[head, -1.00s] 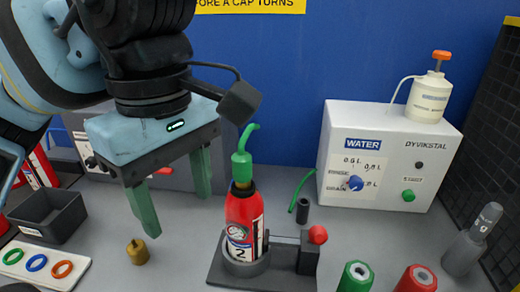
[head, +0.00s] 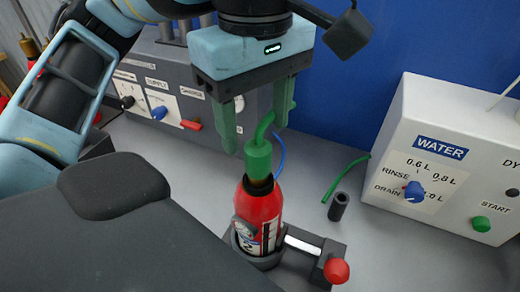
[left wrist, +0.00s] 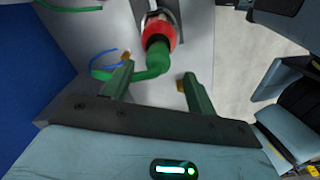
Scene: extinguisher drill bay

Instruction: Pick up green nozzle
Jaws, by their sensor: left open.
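The green nozzle (head: 258,158) sits upright on top of the red extinguisher (head: 258,213), its thin bent spout pointing up and right. The extinguisher, marked 2, stands in a dark holder (head: 312,262) with a red knob. My left gripper (head: 256,138) is open and points down, its two green fingers at the height of the spout, just above the nozzle's body. In the left wrist view, the nozzle (left wrist: 158,58) shows between and just beyond the open fingers (left wrist: 156,72), its spout curving towards the left finger. I cannot tell whether they touch. My right gripper is not in view.
The white water box (head: 450,165) stands at the right. A grey panel box (head: 165,85) with knobs stands behind at the left.

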